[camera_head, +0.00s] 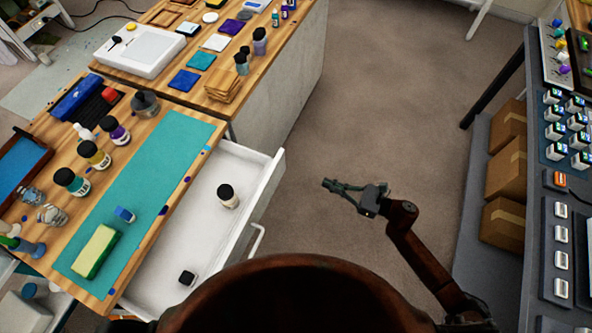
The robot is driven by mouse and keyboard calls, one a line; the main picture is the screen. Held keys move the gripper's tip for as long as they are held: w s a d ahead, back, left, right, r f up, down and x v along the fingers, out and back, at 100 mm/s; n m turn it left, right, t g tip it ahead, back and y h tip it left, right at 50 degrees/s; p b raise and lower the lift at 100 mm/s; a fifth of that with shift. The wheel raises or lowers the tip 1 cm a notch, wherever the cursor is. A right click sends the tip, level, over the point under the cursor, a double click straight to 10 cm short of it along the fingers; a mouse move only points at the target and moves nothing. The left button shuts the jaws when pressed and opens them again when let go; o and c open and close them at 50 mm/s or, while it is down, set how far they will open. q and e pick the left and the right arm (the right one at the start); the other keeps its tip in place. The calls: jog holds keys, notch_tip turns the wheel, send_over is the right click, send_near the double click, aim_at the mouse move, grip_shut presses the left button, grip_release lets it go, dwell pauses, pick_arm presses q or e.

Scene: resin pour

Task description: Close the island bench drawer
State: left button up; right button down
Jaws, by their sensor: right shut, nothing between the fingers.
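The island bench drawer (256,172) is white and stands pulled out from the right side of the wooden island bench (190,126). Its pale bar handle (257,240) is on its outer front. A bottle with a dark cap (228,196) and a small dark-capped container (187,278) are inside the drawer. My right gripper (328,185) is shut and empty, over the carpet to the right of the drawer front, apart from it and from the handle. My left gripper is not in view. My own body hides the drawer's near end.
A teal mat (150,190) lies on the bench with a yellow-green block (95,250) and several bottles around it. Cardboard boxes (507,168) sit on a shelf at the right, beside a rack of small bottles. The carpet between is clear.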

aim_at(282, 167)
jog(key=shift+n+g, duration=0.3)
jog(key=shift+n, duration=0.1)
jog(key=x, duration=1.4)
jog(key=shift+s+a+r+b, duration=0.2)
jog(key=shift+r+b, duration=0.1)
jog(key=shift+r, duration=0.05)
